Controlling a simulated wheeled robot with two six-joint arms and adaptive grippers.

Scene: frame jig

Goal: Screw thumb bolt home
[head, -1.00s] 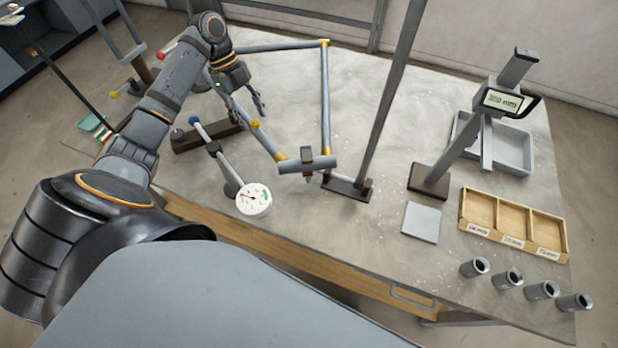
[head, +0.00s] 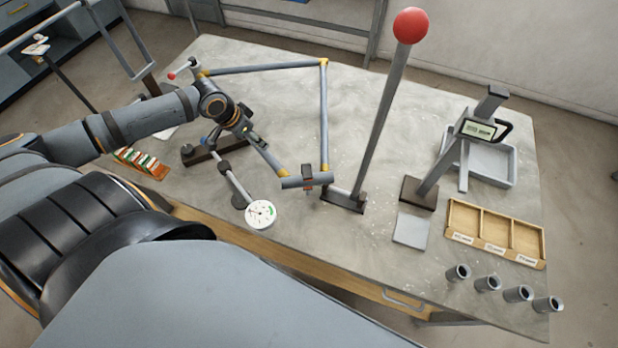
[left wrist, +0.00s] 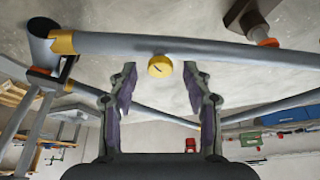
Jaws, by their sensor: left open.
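The frame of grey tubes with yellow corners (head: 324,120) lies on the workbench; its near tube ends at a clamp block (head: 307,180). The thumb bolt (left wrist: 160,66), a round yellow head with a dark slot mark, shows at the tube in the left wrist view. In the head view I cannot make it out; my gripper covers that area. My left gripper (left wrist: 160,78) is open and empty, its fingertips either side of the bolt head in the picture. I cannot tell whether they touch it. My right gripper is not in view.
A dial gauge (head: 261,214) stands close to the near tube. A tall post with a red ball (head: 410,26) and a display stand (head: 478,130) rise to the right.

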